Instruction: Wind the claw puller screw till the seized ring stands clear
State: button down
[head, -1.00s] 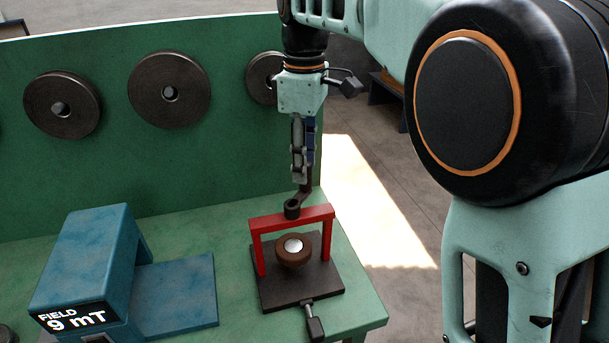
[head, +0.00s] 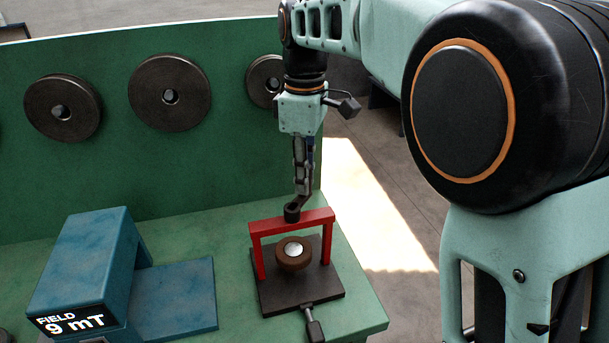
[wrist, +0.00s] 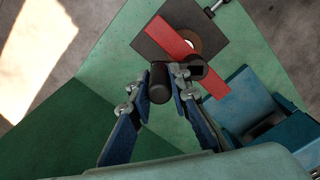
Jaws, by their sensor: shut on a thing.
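The claw puller is a red frame (head: 272,227) on a dark base plate (head: 264,296) at the bench's right end. A dark crank with a round hub (head: 292,212) sits on its top bar; the hub also shows in the wrist view (wrist: 196,66). My gripper (head: 303,192) is above the bar, shut on the crank's dark cylindrical handle (wrist: 158,84), which stands between the fingers in the wrist view. The brown ring (head: 283,264) with a silver centre is under the bar. Whether it touches the plate is hidden.
A small dark handle (head: 314,325) sticks out from the plate's front. Dark wheels (head: 150,92) hang on the green back panel. The bench's right edge is close to the puller.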

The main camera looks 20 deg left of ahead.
jog(key=shift+d+m, duration=0.1)
jog(key=shift+m, duration=0.2)
jog(key=m, duration=0.1)
jog(key=d+m+p, duration=0.1)
jog(key=shift+s+r+m, duration=0.1)
jog(key=shift+s+m, duration=0.1)
jog(key=shift+m, duration=0.1)
jog(key=m, duration=0.1)
jog(key=s+d+m+p, duration=0.1)
jog(key=m, duration=0.1)
jog(key=shift+d+m, duration=0.15)
jog(key=shift+m, duration=0.15)
jog(key=m, duration=0.1)
jog(key=s+m, duration=0.1)
jog(key=m, duration=0.1)
jog(key=shift+s+d+m+p, duration=0.15)
jog(key=shift+d+m+p, duration=0.15)
jog(key=shift+d+p, duration=0.1)
jog(key=shift+s+d+m, duration=0.1)
jog(key=shift+s+m, duration=0.2)
jog(key=shift+m, duration=0.5)
jog(key=shift+s+d+m, duration=0.1)
jog(key=shift+s+m, duration=0.2)
jog(key=shift+m, duration=0.5)
jog(key=c, duration=1.8)
grip_release()
jog(key=shift+s, duration=0.1)
